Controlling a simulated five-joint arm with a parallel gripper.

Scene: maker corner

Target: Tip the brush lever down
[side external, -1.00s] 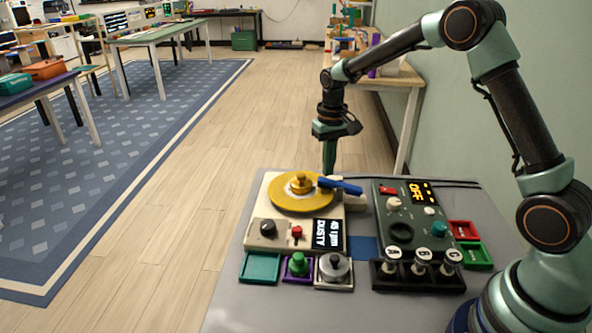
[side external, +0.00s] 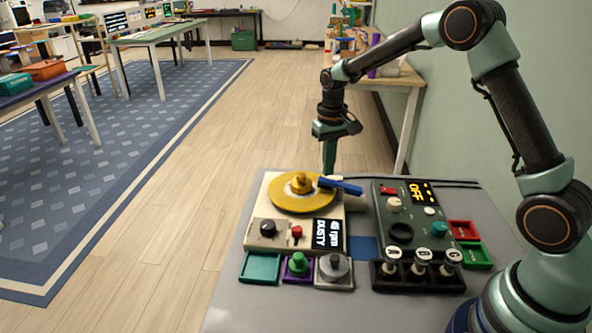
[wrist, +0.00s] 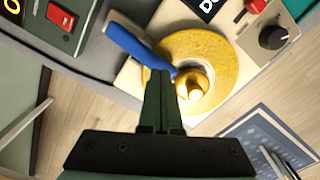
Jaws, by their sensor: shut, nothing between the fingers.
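The blue brush lever (side external: 342,186) lies at the right edge of the yellow turntable disc (side external: 284,200). It appears to stand above the cream base. In the wrist view the lever (wrist: 140,45) slants from upper left towards the brass hub (wrist: 192,82). My gripper (side external: 329,171) points down just behind the lever's disc end, fingers together and empty. In the wrist view my gripper's fingertips (wrist: 160,73) overlap the lever's inner end and hide part of it. I cannot tell whether they touch it. The display (side external: 327,233) reads "45 rpm" and "DUSTY".
A dark green control panel (side external: 416,215) with an "OFF" display stands to the right. Grey tabletop is bare at front left.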

